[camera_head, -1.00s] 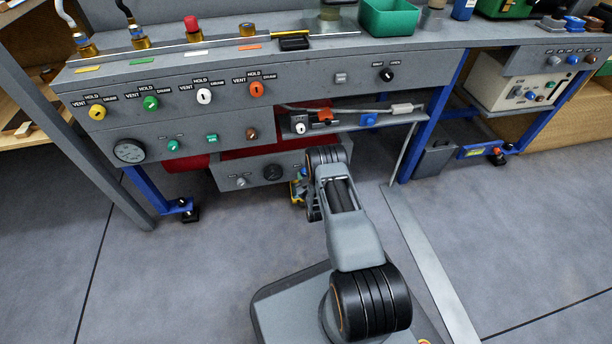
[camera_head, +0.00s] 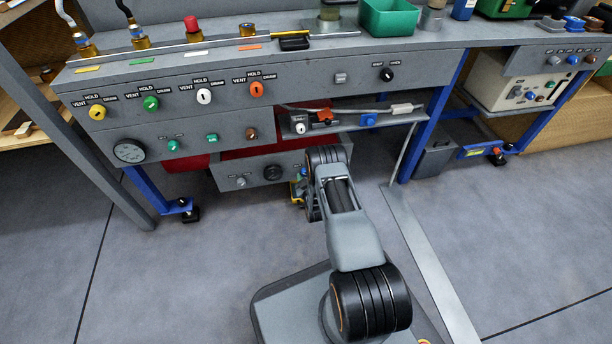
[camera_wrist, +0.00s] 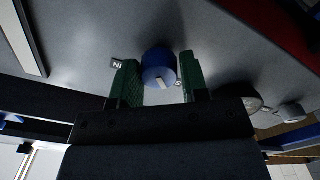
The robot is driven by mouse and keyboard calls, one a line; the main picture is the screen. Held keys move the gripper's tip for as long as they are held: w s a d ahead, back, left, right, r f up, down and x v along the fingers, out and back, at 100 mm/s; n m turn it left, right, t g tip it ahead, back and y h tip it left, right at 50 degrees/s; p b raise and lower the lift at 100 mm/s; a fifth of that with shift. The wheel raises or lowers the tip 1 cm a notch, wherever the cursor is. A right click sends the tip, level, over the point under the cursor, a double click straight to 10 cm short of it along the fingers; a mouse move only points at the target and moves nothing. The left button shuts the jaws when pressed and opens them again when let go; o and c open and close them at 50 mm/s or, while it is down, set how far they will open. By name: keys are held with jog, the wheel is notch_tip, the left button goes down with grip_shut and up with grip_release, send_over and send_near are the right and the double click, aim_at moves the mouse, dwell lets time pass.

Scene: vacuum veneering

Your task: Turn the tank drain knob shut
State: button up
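In the wrist view a round blue knob (camera_wrist: 158,66) with a white pointer mark on its face sits on a grey panel. My gripper (camera_wrist: 160,84) has its two green-padded fingers on either side of the knob. The pads lie very close to its sides; I cannot tell whether they press on it. A partly covered label (camera_wrist: 117,64) beside the left finger shows the letters "IN", upside down. In the head view my gripper (camera_head: 299,188) is low, at the right end of the lower grey tank panel (camera_head: 256,182), and my arm hides most of the knob.
The lower panel also carries a dark round dial (camera_head: 272,173) and a grey knob (camera_head: 240,181). A blue bench leg (camera_head: 424,140) stands to the right.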

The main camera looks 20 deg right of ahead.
jog(key=o, duration=0.4)
jog(key=s+a+p, duration=0.1)
jog(key=s, duration=0.3)
jog(key=s+a+p, duration=0.1)
jog(key=s+p, duration=0.1)
jog(key=s, duration=0.3)
jog(key=s+p, duration=0.2)
jog(key=s, duration=0.2)
jog(key=shift+s+a, duration=0.3)
jog(key=shift+a, duration=0.1)
jog(key=shift+r, duration=0.1)
